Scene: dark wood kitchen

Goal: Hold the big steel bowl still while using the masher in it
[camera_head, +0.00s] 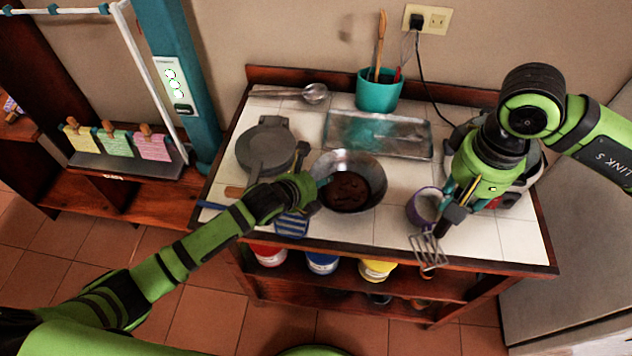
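The big steel bowl (366,164) stands upright on the tiled counter, with a dark brown mass in its bottom. My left gripper (320,183) is at the bowl's left rim, with a teal fingertip over the edge; it looks shut on the rim, though my gripper hides part of the contact. My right gripper (452,208) is shut on the dark handle of the masher (428,254). The masher's wire head points down at the counter's front edge, right of the bowl and apart from it.
A purple-rimmed cup (422,207) stands close beside my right gripper. Behind the bowl lie a metal tray (375,134) and a teal utensil pot (379,92). A grey pan (265,150) and a blue striped cloth (291,224) are at the left.

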